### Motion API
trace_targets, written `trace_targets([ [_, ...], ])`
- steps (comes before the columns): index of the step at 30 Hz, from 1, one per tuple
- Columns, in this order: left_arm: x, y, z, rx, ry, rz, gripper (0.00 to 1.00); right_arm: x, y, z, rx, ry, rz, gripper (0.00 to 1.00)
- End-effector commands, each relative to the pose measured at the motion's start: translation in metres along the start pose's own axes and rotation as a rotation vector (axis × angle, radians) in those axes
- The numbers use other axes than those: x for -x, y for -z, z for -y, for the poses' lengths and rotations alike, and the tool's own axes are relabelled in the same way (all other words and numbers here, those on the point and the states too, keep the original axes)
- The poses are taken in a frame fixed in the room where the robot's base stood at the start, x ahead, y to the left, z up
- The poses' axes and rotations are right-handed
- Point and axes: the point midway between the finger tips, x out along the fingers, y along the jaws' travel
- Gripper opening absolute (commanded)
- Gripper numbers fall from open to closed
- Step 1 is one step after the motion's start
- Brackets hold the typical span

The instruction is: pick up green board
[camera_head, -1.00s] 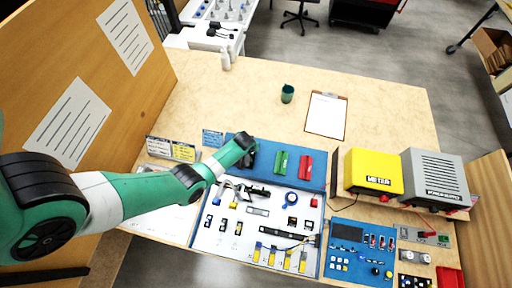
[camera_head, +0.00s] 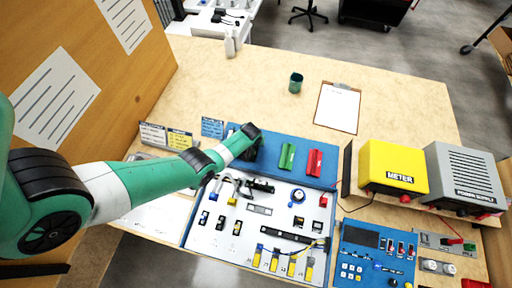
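A green board (camera_head: 287,156) lies on the blue back strip of the work panel, just left of a similar red board (camera_head: 314,162). My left arm comes in from the left, and its wrist ends over the blue strip, left of the green board and apart from it. My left gripper (camera_head: 238,187) seems to hang below the wrist over the white panel; its fingers are small and hard to tell from the parts there. I cannot see whether it is open or shut. My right gripper is not in view.
A yellow meter (camera_head: 393,168) and grey power supply (camera_head: 463,175) stand at right. A green cup (camera_head: 296,83) and clipboard (camera_head: 338,107) are behind; the table around them is clear.

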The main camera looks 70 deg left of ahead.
Motion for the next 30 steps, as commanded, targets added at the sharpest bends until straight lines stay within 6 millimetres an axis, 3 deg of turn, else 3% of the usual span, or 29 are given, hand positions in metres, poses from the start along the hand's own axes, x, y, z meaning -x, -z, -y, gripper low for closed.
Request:
trace_targets([
  [8, -0.0042, 0.0004, 0.0001, 0.0, 0.0, -0.001, 0.56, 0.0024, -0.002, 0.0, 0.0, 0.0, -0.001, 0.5],
  [17, -0.0042, 0.0003, 0.0001, 0.0, 0.0, 0.0, 0.02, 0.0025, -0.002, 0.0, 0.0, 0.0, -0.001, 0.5],
  [30, -0.0039, 0.0006, 0.0, 0.0, 0.0, -0.001, 0.0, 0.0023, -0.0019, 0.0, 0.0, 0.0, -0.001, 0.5],
])
